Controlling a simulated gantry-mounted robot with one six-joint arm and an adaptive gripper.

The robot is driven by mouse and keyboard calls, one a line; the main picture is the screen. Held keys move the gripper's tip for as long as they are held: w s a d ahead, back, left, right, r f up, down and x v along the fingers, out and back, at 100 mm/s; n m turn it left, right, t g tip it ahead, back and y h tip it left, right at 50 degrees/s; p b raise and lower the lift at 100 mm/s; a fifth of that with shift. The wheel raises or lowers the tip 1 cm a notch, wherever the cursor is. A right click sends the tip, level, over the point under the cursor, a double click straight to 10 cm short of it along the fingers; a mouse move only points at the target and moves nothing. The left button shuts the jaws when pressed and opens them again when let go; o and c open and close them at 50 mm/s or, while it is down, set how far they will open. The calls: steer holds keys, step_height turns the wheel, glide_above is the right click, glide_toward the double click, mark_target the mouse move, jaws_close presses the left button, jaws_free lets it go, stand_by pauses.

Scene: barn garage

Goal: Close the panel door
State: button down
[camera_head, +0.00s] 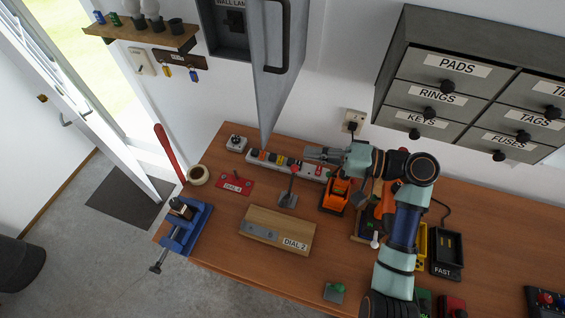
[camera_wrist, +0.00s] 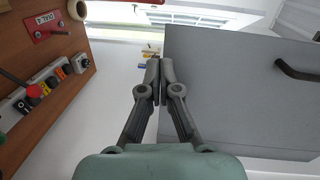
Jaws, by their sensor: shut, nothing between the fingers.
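The panel door (camera_head: 271,85) is a grey door with a dark curved handle (camera_head: 284,40). It stands open, swung out from the wall panel box (camera_head: 226,28) labelled "WALL LAMP". In the wrist view the door (camera_wrist: 225,85) fills the right side, with its handle (camera_wrist: 298,72) at the far right. My gripper (camera_head: 308,153) is shut and empty, to the right of the door's lower end in the head view. In the wrist view my shut fingers (camera_wrist: 160,62) overlap the door's left edge; I cannot tell whether they touch it.
The power strip (camera_head: 285,165) lies on the workbench (camera_head: 220,227) below the door. A wall shelf (camera_head: 140,36) and key rack (camera_head: 180,60) are left of the panel. A drawer cabinet (camera_head: 391,82) hangs on the right. White wall lies between panel and cabinet.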

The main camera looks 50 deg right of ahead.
steer(key=s+d+r+m+t, duration=0.1)
steer(key=s+d, duration=0.3)
steer(key=p, duration=0.3)
glide_toward(269, 132)
steer(key=x, duration=0.6)
steer(key=shift+r, duration=0.1)
steer(key=shift+w+a, duration=0.2)
steer(key=shift+w, duration=0.35)
